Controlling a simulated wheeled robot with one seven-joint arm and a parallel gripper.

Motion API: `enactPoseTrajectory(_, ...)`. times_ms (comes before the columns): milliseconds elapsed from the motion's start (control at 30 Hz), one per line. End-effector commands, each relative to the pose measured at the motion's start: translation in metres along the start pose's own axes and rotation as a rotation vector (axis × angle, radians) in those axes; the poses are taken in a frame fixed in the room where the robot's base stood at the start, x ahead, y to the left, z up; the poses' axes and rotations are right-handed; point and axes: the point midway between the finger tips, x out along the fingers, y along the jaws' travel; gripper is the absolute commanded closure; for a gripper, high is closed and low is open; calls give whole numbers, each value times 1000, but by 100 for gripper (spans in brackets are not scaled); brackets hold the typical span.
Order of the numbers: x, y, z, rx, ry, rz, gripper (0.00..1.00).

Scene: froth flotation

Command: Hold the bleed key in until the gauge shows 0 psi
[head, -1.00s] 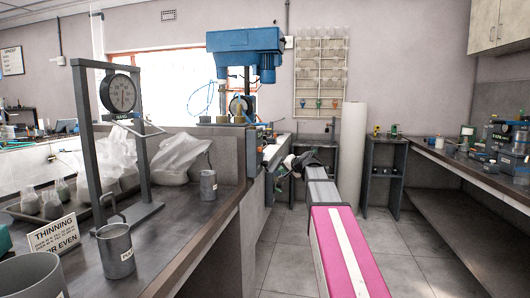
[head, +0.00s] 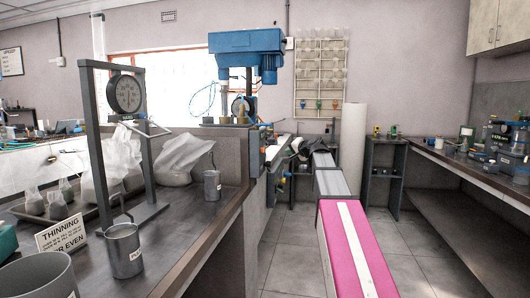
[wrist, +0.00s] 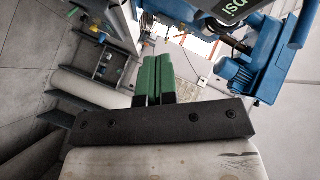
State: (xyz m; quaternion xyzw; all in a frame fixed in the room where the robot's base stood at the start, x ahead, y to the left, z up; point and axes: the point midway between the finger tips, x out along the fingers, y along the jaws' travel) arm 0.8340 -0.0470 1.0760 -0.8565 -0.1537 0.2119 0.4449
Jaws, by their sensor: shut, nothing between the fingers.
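A blue flotation machine (head: 248,42) stands on the far end of the left bench. A round dark gauge (head: 238,106) sits below its head; its reading is too small to make out. I cannot clearly pick out the bleed key; small knobs and fittings show along the bench end near my arm. My gripper (wrist: 157,75) shows in the wrist view as two green fingers pressed together with nothing between them. In that view the blue machine (wrist: 238,75) is to the right of the fingers, apparently apart from them. In the head view my gripper is too small to tell apart.
A hanging dial scale (head: 126,94) in a grey frame stands on the left bench, with metal mugs (head: 124,250) and a thinning sign (head: 62,235). A white column (head: 351,140) and a shelf stand (head: 384,175) are beyond my arm. The floor to its right is clear.

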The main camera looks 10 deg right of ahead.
Motion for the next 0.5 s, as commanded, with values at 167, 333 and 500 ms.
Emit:
enactPoseTrajectory(167,16,-12,12,-2,-2,0,100)
enactPoseTrajectory(333,31,-22,23,-1,-2,1,100)
enactPoseTrajectory(500,44,-32,32,-1,-1,0,100)
